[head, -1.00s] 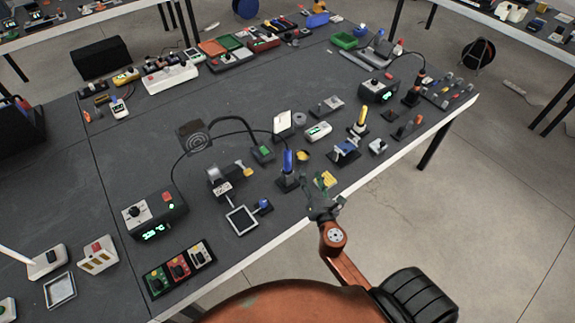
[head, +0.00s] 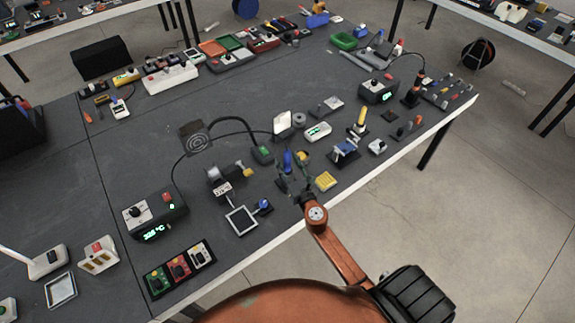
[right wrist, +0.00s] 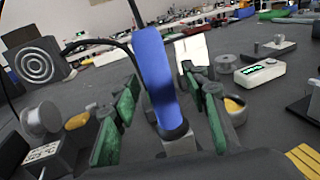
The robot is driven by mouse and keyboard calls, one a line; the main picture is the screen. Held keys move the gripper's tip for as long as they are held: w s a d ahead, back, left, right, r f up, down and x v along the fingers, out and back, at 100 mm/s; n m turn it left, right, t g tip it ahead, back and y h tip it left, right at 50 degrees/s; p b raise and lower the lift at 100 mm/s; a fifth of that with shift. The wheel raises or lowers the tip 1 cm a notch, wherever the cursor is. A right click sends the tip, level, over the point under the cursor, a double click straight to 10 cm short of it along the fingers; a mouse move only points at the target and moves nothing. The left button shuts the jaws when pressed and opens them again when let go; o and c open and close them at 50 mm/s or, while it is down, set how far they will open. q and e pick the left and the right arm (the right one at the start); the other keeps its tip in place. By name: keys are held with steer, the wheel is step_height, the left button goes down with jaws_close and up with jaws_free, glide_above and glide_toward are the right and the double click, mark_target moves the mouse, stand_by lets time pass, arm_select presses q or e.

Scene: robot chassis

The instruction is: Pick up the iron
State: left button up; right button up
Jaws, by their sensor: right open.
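The iron (head: 287,160) is a soldering iron with a blue handle, standing upright in a dark stand near the table's front edge. In the right wrist view its blue handle (right wrist: 155,75) rises in the middle, slightly tilted, with a dark collar at its base. My right gripper (head: 291,184) is at the iron. Its green-padded fingers (right wrist: 162,118) are open, one on each side of the handle's lower part, with visible gaps. Part of the stand is hidden behind the gripper. My left gripper is not in view.
A yellow sponge (head: 326,181) lies just right of the gripper. A yellow-handled iron (head: 361,117) stands farther right. A black station (head: 155,217) with a lit display is on the left, and a cable arcs behind the iron. A white multimeter (right wrist: 262,73) lies behind right.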

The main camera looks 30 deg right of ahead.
mark_target(287, 151)
jaws_close()
stand_by(0.5)
steer(key=shift+r, duration=0.1)
step_height(287, 151, up, 10)
steer(key=p, duration=0.8)
steer(key=shift+r, duration=0.1)
